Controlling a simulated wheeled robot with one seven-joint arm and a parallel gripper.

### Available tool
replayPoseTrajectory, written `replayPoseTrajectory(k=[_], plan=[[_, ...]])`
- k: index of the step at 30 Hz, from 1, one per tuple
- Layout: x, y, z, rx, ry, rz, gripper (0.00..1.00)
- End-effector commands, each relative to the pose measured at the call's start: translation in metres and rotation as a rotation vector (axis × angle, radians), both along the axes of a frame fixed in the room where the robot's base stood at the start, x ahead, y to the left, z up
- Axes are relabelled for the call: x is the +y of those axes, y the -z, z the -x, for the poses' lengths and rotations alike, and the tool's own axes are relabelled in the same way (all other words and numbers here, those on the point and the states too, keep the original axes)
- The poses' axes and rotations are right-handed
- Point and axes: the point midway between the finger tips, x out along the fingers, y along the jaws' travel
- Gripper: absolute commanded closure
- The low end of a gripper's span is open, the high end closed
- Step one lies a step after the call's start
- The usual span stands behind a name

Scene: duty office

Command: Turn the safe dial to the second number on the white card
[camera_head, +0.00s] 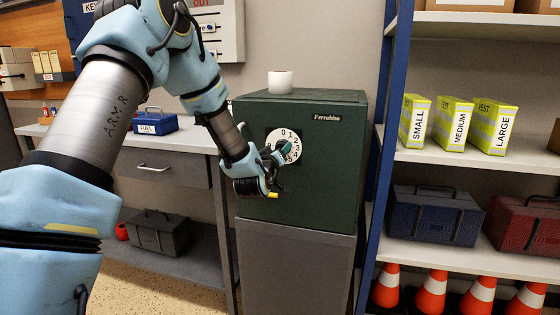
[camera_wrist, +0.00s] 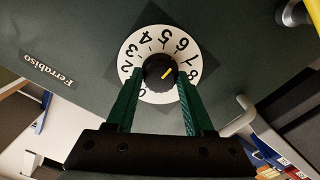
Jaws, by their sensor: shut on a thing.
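The dark green safe (camera_head: 338,175), labelled Ferrabiso, stands on a grey cabinet. Its white number dial (camera_head: 271,136) is on the front face, partly covered by my gripper (camera_head: 283,150). In the wrist view the dial ring (camera_wrist: 144,52) surrounds a black knob (camera_wrist: 156,65) with a yellow pointer mark. The mark slants to the upper right, toward about the 6 and 7; I cannot tell exactly which. The green fingers of my gripper (camera_wrist: 160,76) are shut on the knob from both sides. I cannot make out the white card in either view.
A white cup-like object (camera_head: 280,82) stands on the safe. At right, a blue-framed shelf (camera_head: 460,165) holds vest packs, toolboxes and cones. At left, a desk (camera_head: 195,141) carries a blue box (camera_head: 152,123).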

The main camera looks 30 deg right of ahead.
Motion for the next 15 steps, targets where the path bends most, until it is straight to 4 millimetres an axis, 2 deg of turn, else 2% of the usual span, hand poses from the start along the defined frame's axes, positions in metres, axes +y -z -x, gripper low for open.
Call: replayPoseTrajectory(k=[15], plan=[[0.0007, 0.0031, -0.0005, 0.334, -0.001, 0.359, 1.00]])
